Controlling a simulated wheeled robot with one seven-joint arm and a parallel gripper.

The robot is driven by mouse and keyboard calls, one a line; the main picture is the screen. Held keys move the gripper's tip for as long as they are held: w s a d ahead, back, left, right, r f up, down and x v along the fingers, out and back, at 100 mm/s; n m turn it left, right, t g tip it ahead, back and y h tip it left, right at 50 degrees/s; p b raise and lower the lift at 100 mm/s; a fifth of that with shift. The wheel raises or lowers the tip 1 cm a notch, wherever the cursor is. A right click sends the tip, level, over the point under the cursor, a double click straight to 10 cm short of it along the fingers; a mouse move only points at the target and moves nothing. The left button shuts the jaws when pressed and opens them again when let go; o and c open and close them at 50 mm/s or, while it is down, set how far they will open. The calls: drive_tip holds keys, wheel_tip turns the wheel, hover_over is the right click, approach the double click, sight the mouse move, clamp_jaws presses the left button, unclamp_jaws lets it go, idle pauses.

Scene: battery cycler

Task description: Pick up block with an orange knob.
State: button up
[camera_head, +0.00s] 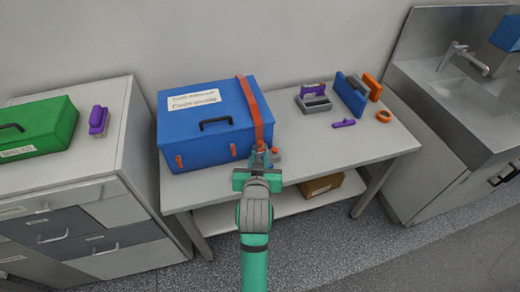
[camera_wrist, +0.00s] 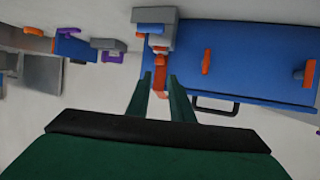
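A grey block (camera_wrist: 157,38) with orange parts stands at the blue box's edge in the wrist view. An orange knob (camera_wrist: 160,58) projects from it toward my gripper (camera_wrist: 159,80). The two green fingers are apart, with a gap between them roughly in line with the knob; I see no grip on the block. In the head view my gripper (camera_head: 262,165) is at the table's front edge, by the box's front right corner. It hides most of the block there; only an orange bit (camera_head: 276,151) shows beside it.
The blue box (camera_head: 205,137) with a black handle and an orange strap (camera_head: 250,105) stands close behind and left. Purple, grey, blue and orange items (camera_head: 350,95) lie on the table's right (camera_head: 345,145). A cardboard box (camera_head: 322,185) sits on the lower shelf.

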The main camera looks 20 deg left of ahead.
sight(261, 144)
drive_tip(key=x, duration=0.9)
drive_tip(key=shift+w+f, duration=0.25)
drive_tip(key=shift+w, duration=0.1)
clamp_jaws()
